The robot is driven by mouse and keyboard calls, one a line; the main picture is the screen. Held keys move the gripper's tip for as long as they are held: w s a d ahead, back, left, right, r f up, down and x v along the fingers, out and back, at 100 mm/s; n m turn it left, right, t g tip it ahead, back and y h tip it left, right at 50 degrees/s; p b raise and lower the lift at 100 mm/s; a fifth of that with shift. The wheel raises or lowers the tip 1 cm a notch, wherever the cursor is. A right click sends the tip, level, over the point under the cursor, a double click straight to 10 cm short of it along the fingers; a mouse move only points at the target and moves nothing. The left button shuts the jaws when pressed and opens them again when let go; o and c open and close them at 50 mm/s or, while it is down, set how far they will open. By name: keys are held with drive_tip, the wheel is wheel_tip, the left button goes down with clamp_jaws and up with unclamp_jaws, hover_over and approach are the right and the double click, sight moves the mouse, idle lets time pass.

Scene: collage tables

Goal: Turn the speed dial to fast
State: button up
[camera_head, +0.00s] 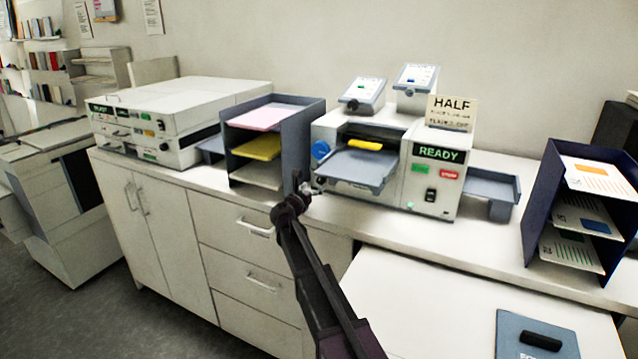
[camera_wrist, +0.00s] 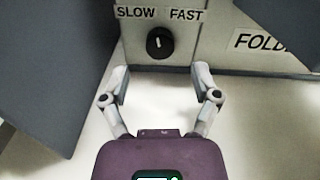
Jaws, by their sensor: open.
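The speed dial (camera_wrist: 160,43) is a round black knob with a pale pointer mark, on a light panel in the wrist view. The SLOW label (camera_wrist: 136,12) is above left of it and the FAST label (camera_wrist: 186,14) above right. The mark looks close to upright; its exact setting is hard to tell. My gripper (camera_wrist: 161,82) is open and empty, its fingers apart below the dial and not touching it. In the head view my gripper (camera_head: 311,189) is in front of the white machine (camera_head: 432,179) with the READY display; I cannot make out the dial there.
In the wrist view a dark grey panel (camera_wrist: 60,60) stands close on the left, and a FOLD label (camera_wrist: 258,41) is at the right. In the head view a paper rack (camera_head: 303,135) is left of my gripper, and the machine's grey tray (camera_head: 357,170) juts out nearby.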

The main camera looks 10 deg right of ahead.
sight(320, 181)
drive_tip(key=shift+x, duration=2.3)
clamp_jaws()
